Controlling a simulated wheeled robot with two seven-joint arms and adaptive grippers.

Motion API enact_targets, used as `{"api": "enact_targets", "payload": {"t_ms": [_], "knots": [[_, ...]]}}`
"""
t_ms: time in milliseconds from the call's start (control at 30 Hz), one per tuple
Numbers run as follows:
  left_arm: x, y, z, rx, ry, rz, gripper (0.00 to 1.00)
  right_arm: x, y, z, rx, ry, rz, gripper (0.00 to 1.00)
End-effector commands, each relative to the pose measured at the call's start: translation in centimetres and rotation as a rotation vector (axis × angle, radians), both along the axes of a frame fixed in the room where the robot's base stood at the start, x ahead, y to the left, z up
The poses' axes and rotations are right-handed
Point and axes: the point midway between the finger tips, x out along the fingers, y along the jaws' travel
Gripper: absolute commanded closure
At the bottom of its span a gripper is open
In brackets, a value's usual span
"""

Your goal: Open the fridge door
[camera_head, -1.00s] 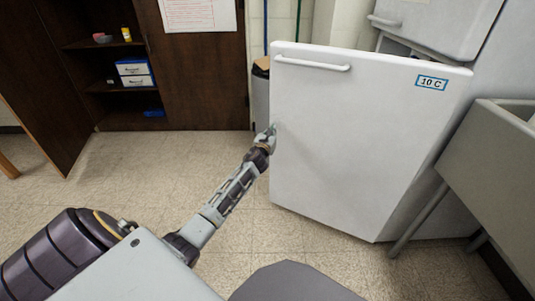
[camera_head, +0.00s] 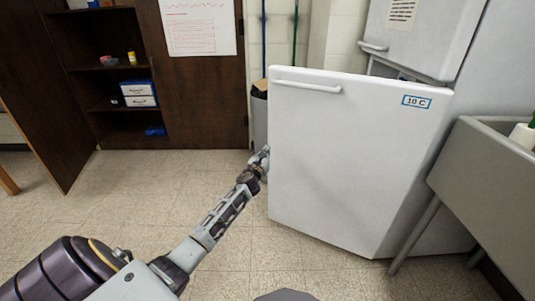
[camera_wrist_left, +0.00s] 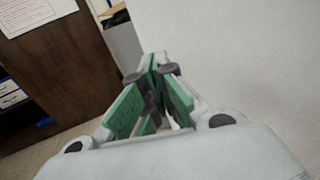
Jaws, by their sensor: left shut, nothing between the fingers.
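The white fridge door (camera_head: 335,165) stands ajar, swung out from the fridge body, with a bar handle (camera_head: 308,86) near its top left and a "10 C" label at its top right. My left gripper (camera_head: 264,155) is at the door's left free edge, below the handle, its tips partly hidden behind that edge. In the left wrist view its green-padded fingers (camera_wrist_left: 155,62) are shut with nothing between them, and the door (camera_wrist_left: 245,60) fills the right side. I cannot tell whether the fingers touch the door. My right gripper is not in view.
An upper white compartment door (camera_head: 412,40) is shut above. A grey sink (camera_head: 480,185) on legs stands close on the right. A dark open cabinet (camera_head: 200,85) and a bin (camera_head: 259,118) stand behind. The floor (camera_head: 120,200) left of the door is clear.

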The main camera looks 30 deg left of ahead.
Motion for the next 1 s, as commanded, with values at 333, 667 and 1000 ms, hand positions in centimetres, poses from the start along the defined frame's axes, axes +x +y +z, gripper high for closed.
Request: {"api": "enact_targets", "payload": {"t_ms": [333,667,1000], "knots": [[-1.3,-0.2,0.0,0.001,0.001,0.0,1.0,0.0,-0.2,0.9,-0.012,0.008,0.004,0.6],[-3.3,-0.4,0.0,0.001,0.001,0.0,1.0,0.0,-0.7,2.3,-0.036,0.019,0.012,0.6],[-6.0,-0.8,-0.1,0.0,0.002,0.0,1.0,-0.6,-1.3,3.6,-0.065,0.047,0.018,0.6]]}}
